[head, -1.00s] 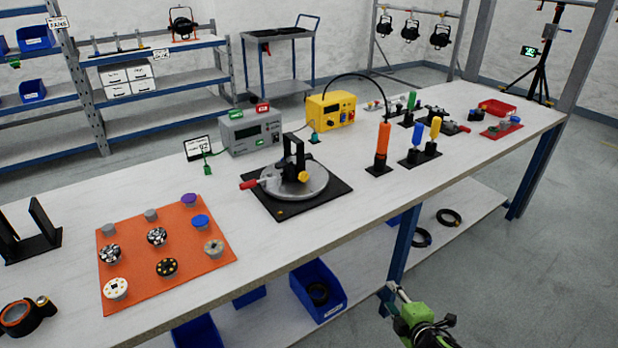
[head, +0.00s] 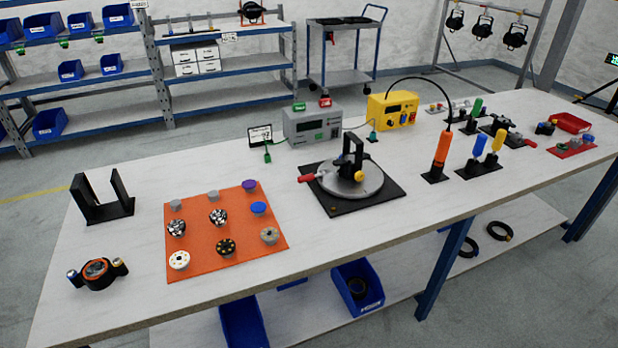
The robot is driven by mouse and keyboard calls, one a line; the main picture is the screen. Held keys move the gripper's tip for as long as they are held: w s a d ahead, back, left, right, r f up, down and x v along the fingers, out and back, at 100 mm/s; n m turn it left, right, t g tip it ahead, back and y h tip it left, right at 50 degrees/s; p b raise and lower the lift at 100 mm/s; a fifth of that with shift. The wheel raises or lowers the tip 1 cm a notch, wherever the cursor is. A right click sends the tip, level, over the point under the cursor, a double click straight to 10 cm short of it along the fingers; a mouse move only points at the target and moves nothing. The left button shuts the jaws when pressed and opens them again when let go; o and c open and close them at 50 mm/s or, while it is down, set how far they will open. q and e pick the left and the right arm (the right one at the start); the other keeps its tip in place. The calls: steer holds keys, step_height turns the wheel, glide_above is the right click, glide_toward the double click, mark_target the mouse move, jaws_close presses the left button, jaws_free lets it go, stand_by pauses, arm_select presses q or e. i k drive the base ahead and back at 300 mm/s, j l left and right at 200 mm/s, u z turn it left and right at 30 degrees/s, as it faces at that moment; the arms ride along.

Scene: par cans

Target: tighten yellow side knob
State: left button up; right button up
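A black upright bracket (head: 353,150) stands on a round silver turntable (head: 368,187) near the middle of the bench. The turntable sits on a square black base (head: 333,205) and has a red-tipped handle (head: 307,178) on its left. A small yellowish knob (head: 359,175) seems to sit low on the bracket; how tight it is cannot be told. A short black can (head: 97,273) with an orange ring lies at the front left, with small side knobs whose colour is unclear. Neither of my grippers is in view.
An orange mat (head: 202,244) with several knobs and discs lies left of the turntable. A black U-shaped stand (head: 101,200), a grey meter box (head: 312,126), a yellow box (head: 392,109) and upright screwdrivers, one orange (head: 441,149), also stand on the bench (head: 330,255). Its front strip is mostly clear.

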mark_target(359, 176)
steer(key=i+l+u, duration=0.1)
steer(key=l+u, duration=1.05)
steer(key=l, duration=0.2)
steer(key=l+u, duration=0.4)
